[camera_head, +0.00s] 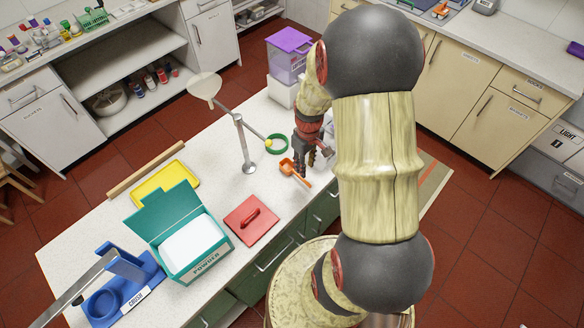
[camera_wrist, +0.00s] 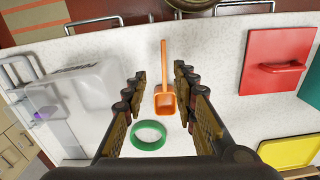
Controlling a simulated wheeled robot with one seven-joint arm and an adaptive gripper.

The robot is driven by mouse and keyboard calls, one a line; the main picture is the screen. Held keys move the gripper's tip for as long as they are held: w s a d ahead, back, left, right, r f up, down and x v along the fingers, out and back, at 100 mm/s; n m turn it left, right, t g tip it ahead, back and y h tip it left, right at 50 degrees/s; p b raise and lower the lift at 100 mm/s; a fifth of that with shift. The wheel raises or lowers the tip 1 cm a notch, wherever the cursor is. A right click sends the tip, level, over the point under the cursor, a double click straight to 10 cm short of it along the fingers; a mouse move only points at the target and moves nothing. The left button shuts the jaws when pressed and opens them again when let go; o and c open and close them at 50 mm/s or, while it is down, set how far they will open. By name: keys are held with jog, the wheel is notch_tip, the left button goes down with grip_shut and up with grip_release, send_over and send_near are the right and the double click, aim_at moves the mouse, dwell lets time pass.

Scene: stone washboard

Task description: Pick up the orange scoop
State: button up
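The orange scoop (camera_head: 294,172) lies on the white countertop, near the counter's front edge. In the wrist view the scoop (camera_wrist: 165,101) lies between the two fingers, its handle pointing up the picture. My gripper (camera_head: 308,166) is just above the counter at the scoop. In the wrist view my gripper (camera_wrist: 160,85) has its fingers spread wide, with a clear gap on both sides of the scoop. I see no contact with it. My arm hides part of the counter to the right in the head view.
A green ring (camera_head: 277,143) lies behind the scoop. A metal stand (camera_head: 246,150) rises to its left. A red board with a handle (camera_head: 250,220), a teal powder box (camera_head: 180,245) and a yellow tray (camera_head: 165,184) are further left. A purple-lidded container (camera_head: 289,55) stands behind.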

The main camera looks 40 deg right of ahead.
aim_at(296, 175)
jog(key=shift+s+a+f, duration=0.15)
jog(key=shift+a+f, duration=0.05)
jog(key=shift+f, duration=0.75)
jog(key=shift+w+a+f+b, duration=0.1)
jog(key=shift+f+b, duration=0.05)
jog(key=shift+f, duration=1.25)
jog(key=shift+w+a+f+b, duration=0.1)
jog(key=shift+f+b, duration=0.05)
jog(key=shift+f, duration=1.2)
jog(key=shift+c, duration=0.3)
jog(key=shift+r, duration=0.1)
grip_shut()
